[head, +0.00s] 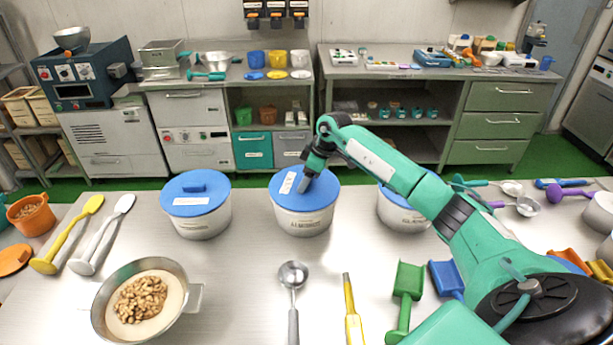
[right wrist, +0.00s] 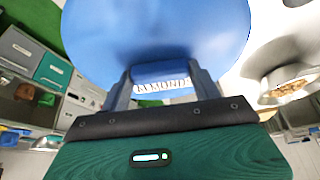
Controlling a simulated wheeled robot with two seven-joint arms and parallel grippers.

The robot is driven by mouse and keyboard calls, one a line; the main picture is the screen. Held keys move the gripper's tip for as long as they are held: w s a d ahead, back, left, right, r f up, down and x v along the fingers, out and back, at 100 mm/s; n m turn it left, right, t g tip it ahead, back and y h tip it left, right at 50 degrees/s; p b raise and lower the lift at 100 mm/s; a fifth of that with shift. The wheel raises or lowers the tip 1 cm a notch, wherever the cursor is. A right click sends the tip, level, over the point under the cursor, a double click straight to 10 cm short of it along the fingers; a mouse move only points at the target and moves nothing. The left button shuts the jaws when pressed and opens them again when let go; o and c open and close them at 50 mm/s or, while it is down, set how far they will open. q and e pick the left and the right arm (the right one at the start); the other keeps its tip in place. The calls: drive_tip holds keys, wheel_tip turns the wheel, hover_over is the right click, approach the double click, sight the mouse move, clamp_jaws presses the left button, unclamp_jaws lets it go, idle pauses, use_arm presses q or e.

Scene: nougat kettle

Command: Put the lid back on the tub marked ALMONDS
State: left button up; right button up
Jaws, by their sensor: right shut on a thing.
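The middle white tub (head: 302,224) has a label on its front, too small to read surely in the head view. A blue lid (head: 318,195) lies over its mouth and looks about level. I cannot tell whether the lid is fully seated. My right gripper (head: 303,186) comes down onto the lid and is shut on its handle. In the right wrist view the fingers (right wrist: 160,88) flank the blue handle, with the lid (right wrist: 150,35) filling the top. The word ALMONDS shows between the fingers. My left gripper is not in view.
Blue-lidded tubs stand at left (head: 201,225) and right (head: 396,214), the right one partly behind my arm. A pan of walnuts (head: 188,318), a metal scoop (head: 292,275), a yellow-handled tool (head: 352,320) and a green scoop (head: 407,280) lie in front. Bare table surrounds the middle tub.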

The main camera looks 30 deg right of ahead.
drive_tip(key=shift+f, duration=0.15)
idle(0.4)
drive_tip(key=o, duration=1.3)
drive_tip(key=shift+p, duration=0.35)
drive_tip(key=shift+r+p, duration=2.9)
drive_tip(key=shift+r, duration=0.65)
drive_tip(key=shift+f, duration=0.1)
